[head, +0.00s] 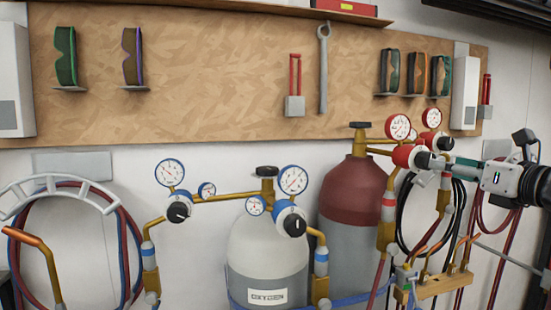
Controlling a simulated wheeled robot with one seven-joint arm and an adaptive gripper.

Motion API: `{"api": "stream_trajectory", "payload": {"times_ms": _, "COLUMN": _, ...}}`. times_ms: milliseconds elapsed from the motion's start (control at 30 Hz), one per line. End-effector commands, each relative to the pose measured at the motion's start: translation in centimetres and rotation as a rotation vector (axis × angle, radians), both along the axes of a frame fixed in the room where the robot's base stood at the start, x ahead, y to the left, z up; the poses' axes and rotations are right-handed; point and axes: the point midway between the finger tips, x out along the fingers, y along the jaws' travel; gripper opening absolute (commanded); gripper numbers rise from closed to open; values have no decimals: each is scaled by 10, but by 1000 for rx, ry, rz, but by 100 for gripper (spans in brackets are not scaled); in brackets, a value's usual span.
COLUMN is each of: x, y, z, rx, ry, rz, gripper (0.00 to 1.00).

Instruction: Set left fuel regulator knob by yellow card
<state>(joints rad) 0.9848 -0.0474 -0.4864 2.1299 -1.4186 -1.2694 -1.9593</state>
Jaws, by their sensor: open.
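The red-topped fuel cylinder (352,190) stands right of centre and carries two regulators with red-rimmed gauges. The left fuel regulator (402,155) has a red body, with its dark knob (422,160) on the right side of it, below the left red gauge (398,127). My gripper (438,168) reaches in from the right edge, with its fingers open and their tips close beside this knob. I cannot tell whether they touch it. The fingers partly cover the area around the knob, and its pointer is not readable. I cannot make out a yellow card.
The right fuel regulator's knob (447,143) sits just above my fingers. A grey oxygen cylinder (267,245) with two blue-rimmed regulators stands left. Black and red hoses hang below my gripper, near a torch rack (445,284).

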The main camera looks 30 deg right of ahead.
Motion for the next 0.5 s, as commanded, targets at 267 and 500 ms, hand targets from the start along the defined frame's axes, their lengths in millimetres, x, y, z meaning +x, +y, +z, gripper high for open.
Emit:
{"api": "stream_trajectory", "payload": {"times_ms": 267, "x": 47, "y": -11, "z": -1, "rx": 2, "ry": 0, "rz": 2, "gripper": 55}}
{"api": "stream_trajectory", "payload": {"times_ms": 500, "x": 63, "y": -15, "z": 0, "rx": 2, "ry": 0, "rz": 0, "gripper": 55}}
